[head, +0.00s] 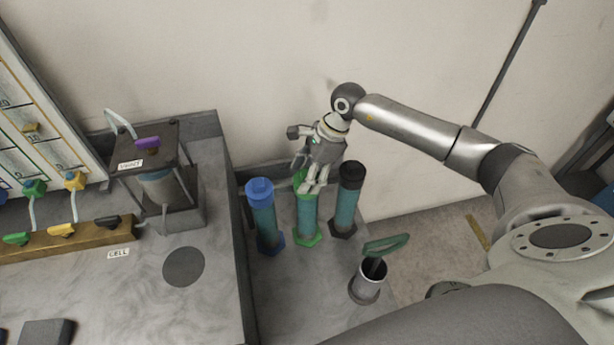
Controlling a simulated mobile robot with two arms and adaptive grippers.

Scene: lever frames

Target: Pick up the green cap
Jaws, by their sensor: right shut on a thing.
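The green cap (298,177) sits at the top of the middle cylinder (307,213), which stands upright on a green base. My right gripper (312,187) is over this cylinder from above and behind, shut on the green cap. The fingers hide much of the cap, and I cannot tell whether it is raised off the cylinder. My left gripper is not in view.
A blue-capped cylinder (262,212) stands close on the left and a black-capped one (348,198) close on the right. A grey cup (368,281) with a green-handled tool (386,245) stands in front. A raised counter (215,290) with a small device (160,185) is at left.

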